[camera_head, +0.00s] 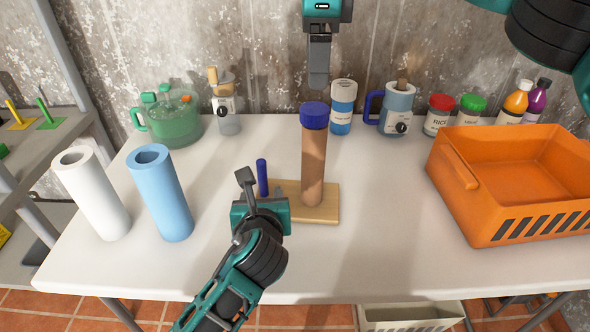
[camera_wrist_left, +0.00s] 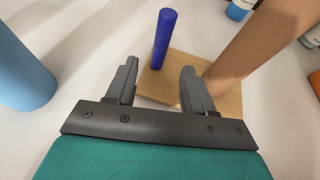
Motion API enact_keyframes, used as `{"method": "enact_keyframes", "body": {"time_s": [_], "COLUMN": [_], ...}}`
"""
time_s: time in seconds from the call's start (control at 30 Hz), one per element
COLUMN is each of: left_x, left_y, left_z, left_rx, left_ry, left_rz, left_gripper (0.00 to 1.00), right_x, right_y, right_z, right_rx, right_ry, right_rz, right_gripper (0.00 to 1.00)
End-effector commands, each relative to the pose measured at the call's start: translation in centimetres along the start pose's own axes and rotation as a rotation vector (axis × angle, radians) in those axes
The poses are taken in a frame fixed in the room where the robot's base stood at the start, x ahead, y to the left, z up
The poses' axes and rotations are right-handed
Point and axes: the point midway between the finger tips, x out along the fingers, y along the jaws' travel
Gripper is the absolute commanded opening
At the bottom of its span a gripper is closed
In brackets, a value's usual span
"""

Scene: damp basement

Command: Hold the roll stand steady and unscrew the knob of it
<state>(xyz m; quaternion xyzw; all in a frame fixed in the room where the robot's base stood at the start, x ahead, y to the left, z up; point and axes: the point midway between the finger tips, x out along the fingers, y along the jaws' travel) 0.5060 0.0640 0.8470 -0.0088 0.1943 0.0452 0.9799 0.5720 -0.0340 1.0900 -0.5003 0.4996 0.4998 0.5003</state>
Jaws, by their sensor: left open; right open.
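The roll stand has a wooden base (camera_head: 325,205), a thick brown upright post (camera_head: 313,165) with a blue knob (camera_head: 315,113) on top, and a thin blue peg (camera_head: 262,178) at the left of the base. My left gripper (camera_head: 257,188) is open, low at the base's left end. In the left wrist view the blue peg (camera_wrist_left: 164,40) appears between and beyond the fingers, and the brown post (camera_wrist_left: 262,48) leans to the right of them. My right gripper (camera_head: 318,78) points down above the blue knob, apart from it; its fingers overlap in the head view.
A white roll (camera_head: 92,195) and a blue roll (camera_head: 160,195) stand at left on the white table (camera_head: 400,240). A green teapot-like jug (camera_head: 170,118), bottles and jars line the back. An orange crate (camera_head: 475,215) stands at right. The table between stand and crate is clear.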

Motion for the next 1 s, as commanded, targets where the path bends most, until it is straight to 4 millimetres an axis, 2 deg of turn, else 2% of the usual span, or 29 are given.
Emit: {"method": "enact_keyframes", "body": {"time_s": [0.2, 0.5, 0.7, 1.0], "left_x": [4.1, 8.5, 10.0, 10.3], "left_y": [0.0, 0.0, 0.0, 0.0], "left_z": [0.1, 0.1, 0.0, 0.0], "left_rx": [0.000, -0.001, 0.000, -0.001], "left_ry": [0.001, 0.000, 0.000, 0.000], "left_rz": [0.002, 0.001, 0.001, 0.000], "left_gripper": [0.53, 0.53, 0.53, 0.53], "right_x": [0.0, 0.0, 0.0, 0.0], "right_y": [0.0, 0.0, 0.0, 0.0], "right_z": [0.0, 0.0, 0.0, 0.0], "right_rx": [0.000, 0.000, 0.000, 0.000], "right_ry": [0.000, 0.000, 0.000, 0.000], "right_rz": [0.000, 0.000, 0.000, 0.000], "right_gripper": [0.74, 0.74, 0.74, 0.74]}}
